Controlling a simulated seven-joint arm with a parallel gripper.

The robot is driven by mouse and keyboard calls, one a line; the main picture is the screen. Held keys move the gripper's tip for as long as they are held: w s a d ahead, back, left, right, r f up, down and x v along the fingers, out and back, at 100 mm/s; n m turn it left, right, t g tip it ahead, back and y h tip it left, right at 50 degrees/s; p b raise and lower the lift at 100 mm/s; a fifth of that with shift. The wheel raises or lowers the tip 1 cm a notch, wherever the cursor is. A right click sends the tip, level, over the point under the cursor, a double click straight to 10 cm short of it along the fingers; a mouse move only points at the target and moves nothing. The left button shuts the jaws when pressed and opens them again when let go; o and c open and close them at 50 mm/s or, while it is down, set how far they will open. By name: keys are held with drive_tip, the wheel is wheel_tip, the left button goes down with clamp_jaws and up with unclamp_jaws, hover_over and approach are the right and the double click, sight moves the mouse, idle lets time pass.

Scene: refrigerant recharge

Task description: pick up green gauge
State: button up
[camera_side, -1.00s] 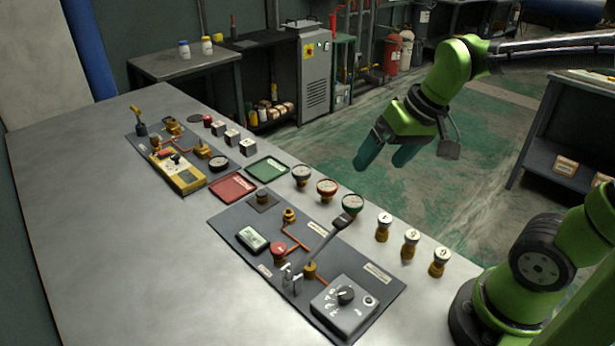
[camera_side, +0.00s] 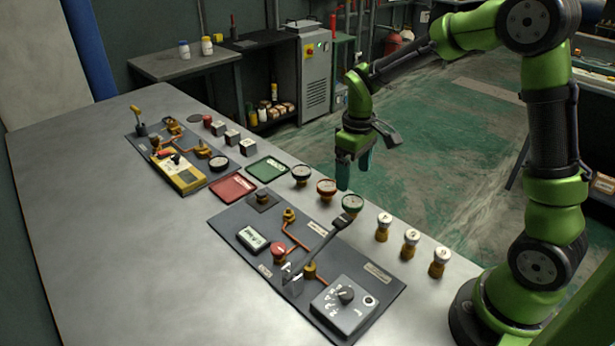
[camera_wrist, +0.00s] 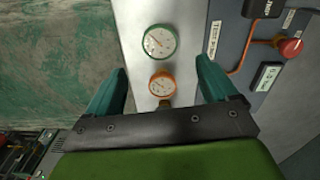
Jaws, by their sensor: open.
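The green gauge (camera_side: 352,204) stands on the table near its right edge, in line with an orange-red gauge (camera_side: 326,187) and a dark gauge (camera_side: 301,173). My gripper (camera_side: 353,175) is open and empty, pointing down above the gauges. In the wrist view the green gauge (camera_wrist: 160,41) lies just beyond the fingertips, and the orange-red gauge (camera_wrist: 162,84) shows between the two teal fingers (camera_wrist: 162,73). Neither gauge touches a finger in that view. The dark gauge is not visible there.
Several brass fittings with white tops (camera_side: 411,238) stand to the right of the green gauge. A dark panel (camera_side: 318,228) with a lever, red knob and dial box lies left of it. Red (camera_side: 232,188) and green (camera_side: 268,168) trays lie behind. The table's left side is bare.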

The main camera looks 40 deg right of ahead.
sight(352, 200)
wheel_tip(352, 200, down, 10)
drive_tip(key=shift+s+r, duration=0.1)
drive_tip(key=shift+r, duration=0.15)
